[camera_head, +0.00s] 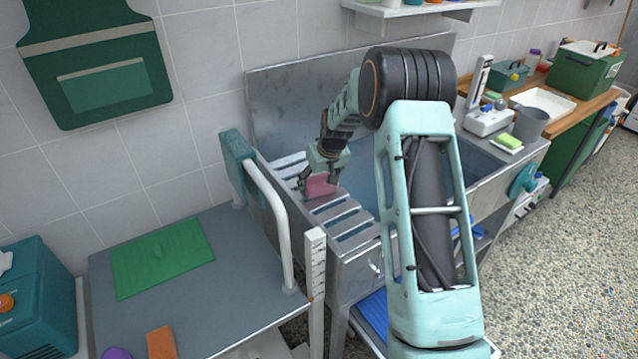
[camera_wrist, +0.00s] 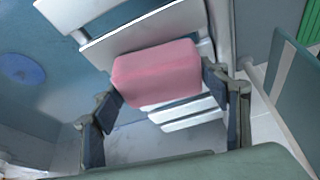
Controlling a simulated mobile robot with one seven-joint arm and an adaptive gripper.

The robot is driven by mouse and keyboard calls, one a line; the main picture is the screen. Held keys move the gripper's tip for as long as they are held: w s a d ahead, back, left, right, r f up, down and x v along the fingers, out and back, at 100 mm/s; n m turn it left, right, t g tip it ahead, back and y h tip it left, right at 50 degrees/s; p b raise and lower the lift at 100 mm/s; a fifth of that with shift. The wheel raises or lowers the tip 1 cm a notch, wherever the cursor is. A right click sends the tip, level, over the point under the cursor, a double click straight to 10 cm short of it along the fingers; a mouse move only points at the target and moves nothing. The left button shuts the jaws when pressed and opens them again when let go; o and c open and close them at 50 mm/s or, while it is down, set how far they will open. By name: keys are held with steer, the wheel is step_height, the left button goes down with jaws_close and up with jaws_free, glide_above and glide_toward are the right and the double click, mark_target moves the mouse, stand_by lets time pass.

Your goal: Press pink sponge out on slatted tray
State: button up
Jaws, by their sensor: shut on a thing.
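The pink sponge (camera_head: 320,186) is between the fingers of my gripper (camera_head: 322,180), at the slatted tray (camera_head: 346,219) on the left side of the metal sink. In the wrist view the sponge (camera_wrist: 157,73) is a pink block with a finger at each end, and my gripper (camera_wrist: 165,105) is shut on it. Pale slats of the tray (camera_wrist: 150,32) show behind and beside the sponge. I cannot tell whether the sponge touches the slats.
A teal towel (camera_head: 238,158) hangs on a white rail left of the tray. A grey table (camera_head: 215,285) with a green mat (camera_head: 162,256) stands at the left. A green-and-yellow sponge (camera_head: 509,141), grey bucket (camera_head: 530,124) and white tray (camera_head: 543,102) are at the right.

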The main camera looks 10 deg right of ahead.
mark_target(319, 180)
steer(key=shift+s+f, duration=0.2)
steer(key=shift+w+r+p, duration=0.2)
steer(key=shift+r+p, duration=1.3)
steer(key=shift+r, duration=2.1)
steer(key=shift+b, duration=0.35)
